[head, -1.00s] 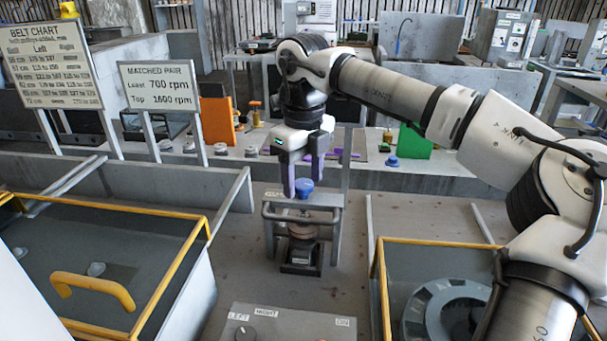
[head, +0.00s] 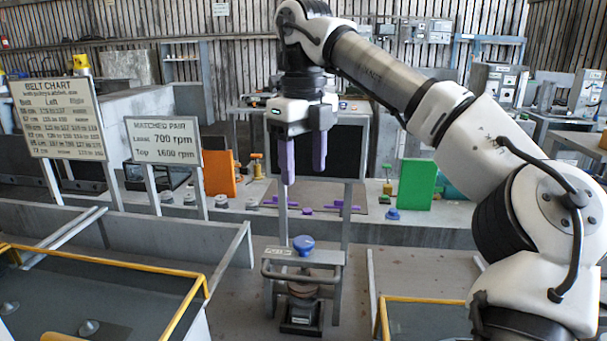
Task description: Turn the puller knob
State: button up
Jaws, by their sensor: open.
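The puller (head: 301,291) stands in the middle foreground, a grey metal frame with a cross bar and a round stack inside. A blue knob (head: 303,243) sits on its top and looks like the puller knob; which way it is turned cannot be told. My gripper (head: 304,174) hangs above the knob with its two purple fingers pointing down. The fingers are apart with nothing between them, and their tips are clear of the knob.
A yellow-railed enclosure (head: 203,293) stands at left and another yellow rail (head: 430,299) at right. Behind is a grey bench with an orange block (head: 219,173), a green block (head: 416,184), purple pieces and another blue knob (head: 392,213).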

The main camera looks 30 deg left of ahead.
aim_at(304, 244)
jog(key=k+l, duration=0.65)
jog(key=k, duration=0.25)
